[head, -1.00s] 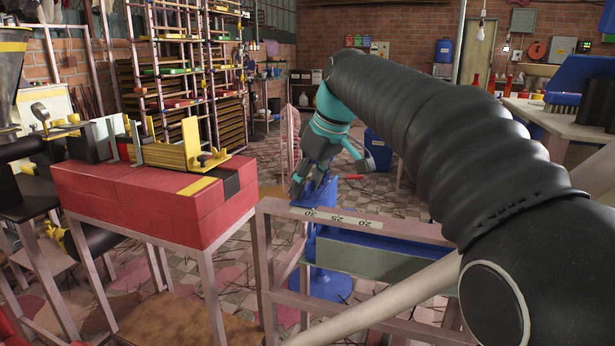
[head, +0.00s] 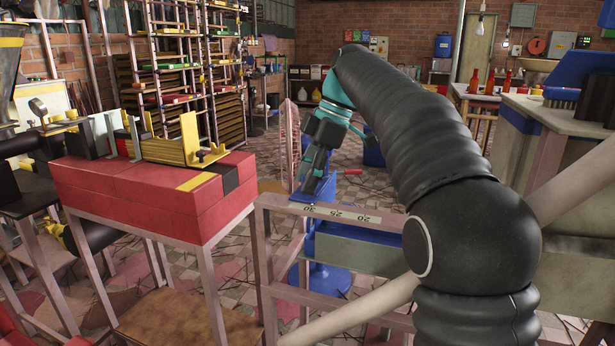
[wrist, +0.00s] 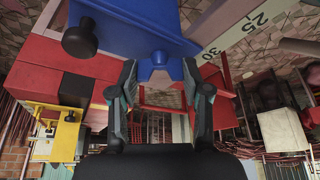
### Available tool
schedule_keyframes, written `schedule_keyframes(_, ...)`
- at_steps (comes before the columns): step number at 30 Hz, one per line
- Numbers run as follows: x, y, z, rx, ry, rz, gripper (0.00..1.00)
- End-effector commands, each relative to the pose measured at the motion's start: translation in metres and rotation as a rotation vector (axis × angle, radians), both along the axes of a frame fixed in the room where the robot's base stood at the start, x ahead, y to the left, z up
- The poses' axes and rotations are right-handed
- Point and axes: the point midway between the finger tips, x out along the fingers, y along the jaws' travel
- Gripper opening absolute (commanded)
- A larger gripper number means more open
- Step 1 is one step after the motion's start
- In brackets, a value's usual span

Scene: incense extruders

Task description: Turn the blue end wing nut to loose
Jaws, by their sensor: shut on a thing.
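The blue end wing nut (wrist: 158,68) shows in the wrist view, sticking out from a blue end block (wrist: 140,22). My gripper (wrist: 160,72) has one finger on each side of it and is closed on its wings. In the head view my gripper (head: 312,187) points down at the blue end part (head: 323,198) of the pink-framed bench. The nut itself is hidden there by the gripper. How far the nut is turned cannot be told.
A ruler strip (head: 336,214) runs along the pink frame beside the blue end. A red block table (head: 150,205) with a yellow fixture (head: 188,150) stands to the left. A black knob (wrist: 80,40) sticks out of the blue block near my left finger.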

Motion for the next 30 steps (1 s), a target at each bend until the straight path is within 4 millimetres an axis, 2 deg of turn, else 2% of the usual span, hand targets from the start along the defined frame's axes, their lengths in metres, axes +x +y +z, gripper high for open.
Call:
schedule_keyframes(6,0.0019,0.0003,-0.0014,-0.002,0.002,0.185,0.13)
schedule_keyframes(15,0.0023,0.0007,-0.0014,-0.001,0.001,0.368,0.13)
schedule_keyframes(30,0.0018,0.0010,-0.0021,-0.001,0.001,0.454,0.13)
